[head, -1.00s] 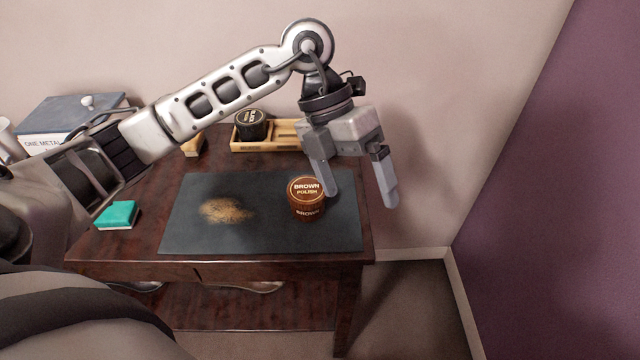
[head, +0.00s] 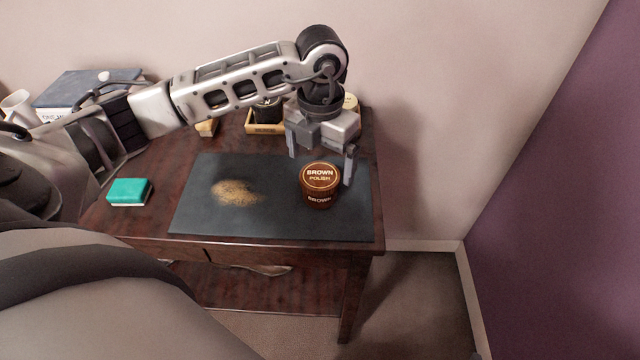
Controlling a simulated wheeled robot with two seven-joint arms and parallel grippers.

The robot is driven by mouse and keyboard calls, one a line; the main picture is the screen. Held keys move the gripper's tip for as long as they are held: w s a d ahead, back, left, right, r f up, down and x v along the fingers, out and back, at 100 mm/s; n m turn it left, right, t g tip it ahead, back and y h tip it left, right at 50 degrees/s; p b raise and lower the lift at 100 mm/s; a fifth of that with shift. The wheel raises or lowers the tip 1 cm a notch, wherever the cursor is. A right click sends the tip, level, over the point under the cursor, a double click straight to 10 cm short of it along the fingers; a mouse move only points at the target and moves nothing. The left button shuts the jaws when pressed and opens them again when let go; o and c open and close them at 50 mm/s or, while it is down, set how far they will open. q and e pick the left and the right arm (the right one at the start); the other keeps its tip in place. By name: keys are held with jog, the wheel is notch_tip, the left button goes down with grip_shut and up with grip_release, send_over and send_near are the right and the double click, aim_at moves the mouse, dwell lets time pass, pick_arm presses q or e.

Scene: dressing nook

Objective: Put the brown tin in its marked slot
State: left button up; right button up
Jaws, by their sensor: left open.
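The brown tin (head: 319,196) stands upright on the dark mat (head: 280,218), near its right end, its lid reading "BROWN POLISH". My left gripper (head: 321,165) is open and empty, pointing down just behind and above the tin. One finger is left of the tin, the other at its right rear; I cannot tell whether either touches it. The wooden tray (head: 254,130) is at the back of the desk, with a black tin (head: 267,112) in its left part. My gripper hides the rest of the tray, including any marked slot. My right gripper is not in view.
A teal sponge (head: 129,191) lies left of the mat, which has a brownish smear (head: 236,192). A cream-topped object (head: 351,103) shows behind my gripper. The desk's right edge is close.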

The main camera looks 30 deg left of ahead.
aim_at(320, 175)
pick_arm(q)
jog(key=f, duration=0.5)
jog(key=shift+s, duration=0.2)
jog(key=c, duration=1.1)
jog(key=shift+c, duration=0.2)
jog(key=shift+r, duration=0.15)
